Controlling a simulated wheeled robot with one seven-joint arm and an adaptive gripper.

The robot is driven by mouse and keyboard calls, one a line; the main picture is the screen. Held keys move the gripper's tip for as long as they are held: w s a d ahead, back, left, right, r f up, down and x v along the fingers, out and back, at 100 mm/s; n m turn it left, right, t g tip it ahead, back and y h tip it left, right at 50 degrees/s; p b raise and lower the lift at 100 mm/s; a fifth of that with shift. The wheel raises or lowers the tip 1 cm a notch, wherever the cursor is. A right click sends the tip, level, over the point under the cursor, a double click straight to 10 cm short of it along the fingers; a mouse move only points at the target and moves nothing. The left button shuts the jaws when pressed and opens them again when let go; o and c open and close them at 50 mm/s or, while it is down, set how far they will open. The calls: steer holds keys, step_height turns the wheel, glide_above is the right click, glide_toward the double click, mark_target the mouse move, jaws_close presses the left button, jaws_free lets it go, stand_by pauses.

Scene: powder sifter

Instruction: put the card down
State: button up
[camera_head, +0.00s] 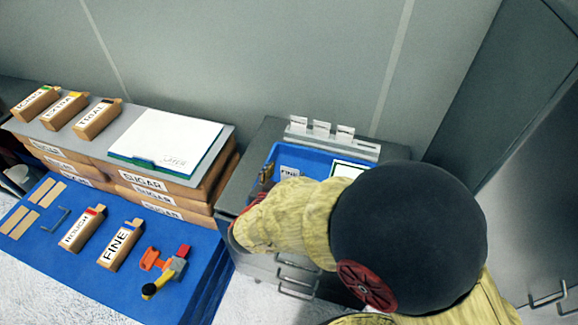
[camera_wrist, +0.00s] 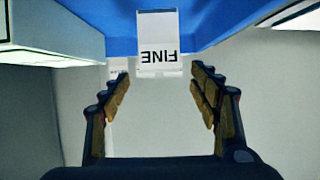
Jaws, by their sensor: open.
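A white card marked FINE (camera_head: 289,173) is at the blue tray (camera_head: 284,151) on the grey cabinet. In the wrist view the card (camera_wrist: 158,58) shows upside down at the top centre, against the blue surface (camera_wrist: 135,20). My gripper (camera_wrist: 160,84) is open, its two padded fingers apart on either side below the card. No finger visibly touches it. In the head view my gripper (camera_head: 266,180) is at the tray's left side, partly hidden by my arm. My arm also hides the tray's front and right.
A rack of white cards (camera_head: 322,128) stands behind the tray. To the left, a blue table (camera_head: 60,255) holds boxes marked ROUGH (camera_head: 83,230) and FINE (camera_head: 121,245), and an orange-and-grey tool (camera_head: 168,265). Sugar cartons (camera_head: 145,182) stand behind it. Drawer handles (camera_head: 297,282) project below.

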steer(key=p+v, duration=0.2)
steer(key=v, duration=0.5)
steer(key=shift+s, duration=0.25)
steer(key=w+a+r+y, duration=0.3)
steer(key=w+r+y, duration=0.2)
steer(key=r, duration=0.1)
step_height(320, 180, up, 9)
steer(key=s+d+n+g+y, duration=0.2)
steer(key=n+y, duration=0.1)
steer(key=y, duration=0.1)
steer(key=s+d+n+g+h, duration=0.1)
steer(key=s+d+g+h, duration=0.3)
steer(key=s+d, duration=1.6)
steer(key=shift+s+d+r+g, duration=0.2)
steer(key=shift+d+r+g, duration=0.2)
steer(key=shift+d+g, duration=0.15)
